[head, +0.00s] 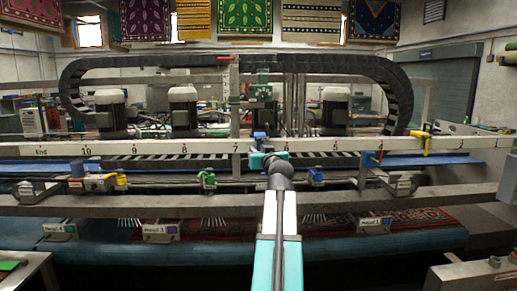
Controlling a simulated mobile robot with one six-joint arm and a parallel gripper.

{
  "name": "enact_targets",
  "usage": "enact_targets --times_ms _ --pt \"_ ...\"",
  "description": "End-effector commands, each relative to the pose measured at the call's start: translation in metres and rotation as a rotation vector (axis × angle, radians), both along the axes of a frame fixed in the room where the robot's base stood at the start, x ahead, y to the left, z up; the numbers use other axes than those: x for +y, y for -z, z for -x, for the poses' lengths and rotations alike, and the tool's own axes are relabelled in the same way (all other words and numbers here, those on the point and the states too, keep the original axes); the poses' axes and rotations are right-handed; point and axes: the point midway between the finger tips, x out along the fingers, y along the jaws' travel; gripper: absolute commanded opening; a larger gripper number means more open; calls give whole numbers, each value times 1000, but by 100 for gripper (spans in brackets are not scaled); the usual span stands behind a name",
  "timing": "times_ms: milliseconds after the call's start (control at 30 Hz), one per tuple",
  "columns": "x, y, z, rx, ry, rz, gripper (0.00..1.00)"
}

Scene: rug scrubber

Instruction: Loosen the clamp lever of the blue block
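Several small blue parts show in the head view, and I cannot tell for sure which is the blue block of the task. One blue block (315,177) sits on the rail right of my arm. No clamp lever can be made out clearly at this size. My gripper (258,160) is at the far end of the raised arm, in front of the beam near the middle; its fingers are not discernible, and nothing held can be seen.
The white numbered beam (400,144) and a grey rail (110,207) cross the view. A green clamp (207,180), a yellow part (121,179) and a yellow-handled part (419,135) sit along them. A patterned rug (400,222) lies below. Metal tables stand at both front corners.

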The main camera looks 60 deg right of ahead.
Motion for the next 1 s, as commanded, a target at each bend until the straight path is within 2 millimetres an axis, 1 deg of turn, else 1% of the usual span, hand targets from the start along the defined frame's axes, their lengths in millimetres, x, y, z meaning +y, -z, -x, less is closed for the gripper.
enact_targets --times_ms 133,433,567,600,1000 --pt "-4 0 -4 0 -1 0 29" --pt "-4 0 -5 0 -1 0 29" --pt "-4 0 -5 0 -1 0 7" --pt "-3 0 -5 0 -1 0 1" --pt "-5 0 -3 -4 2 -3 0"
